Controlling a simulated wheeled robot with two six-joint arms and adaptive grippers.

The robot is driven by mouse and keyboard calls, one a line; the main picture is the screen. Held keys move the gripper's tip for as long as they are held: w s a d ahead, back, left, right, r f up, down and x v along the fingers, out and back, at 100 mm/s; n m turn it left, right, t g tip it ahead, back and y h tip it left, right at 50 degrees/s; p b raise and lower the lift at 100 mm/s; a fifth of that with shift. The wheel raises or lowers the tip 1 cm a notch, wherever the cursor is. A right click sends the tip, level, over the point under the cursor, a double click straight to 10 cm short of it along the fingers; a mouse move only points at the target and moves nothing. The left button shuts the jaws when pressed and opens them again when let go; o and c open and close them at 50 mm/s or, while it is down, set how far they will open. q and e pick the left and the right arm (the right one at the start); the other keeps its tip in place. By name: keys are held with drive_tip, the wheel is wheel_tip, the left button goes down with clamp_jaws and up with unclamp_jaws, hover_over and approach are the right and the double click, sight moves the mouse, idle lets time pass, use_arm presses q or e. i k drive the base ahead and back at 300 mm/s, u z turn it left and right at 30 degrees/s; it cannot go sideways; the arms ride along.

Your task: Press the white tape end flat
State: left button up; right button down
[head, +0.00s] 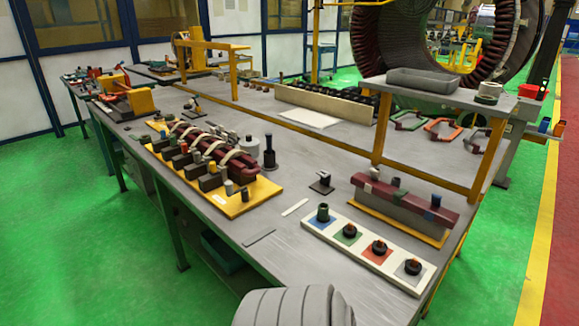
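A dark red coil bar (198,148) lies on a yellow fixture board (236,205) on the left part of the bench. Several pale tape bands (217,147) wrap over it. I cannot make out which band has a loose end or whether one sticks up. A small white strip (295,207) lies flat on the bench to the right of the board. Neither of my grippers shows in the head view. Only a grey rounded part, likely my own arm, is at the bottom edge.
Black blocks with coloured knobs line the board's front. A white tray (417,287) holds knobs on coloured squares. A second red bar (405,198) sits on a yellow base behind it. A raised shelf (437,97) stands at the right. The front middle bench is mostly clear.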

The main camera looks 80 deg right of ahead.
sight(374, 175)
drive_tip(key=i, duration=1)
drive_tip(key=z, duration=4.4)
drive_tip(key=i, duration=0.2)
drive_tip(key=u, duration=0.1)
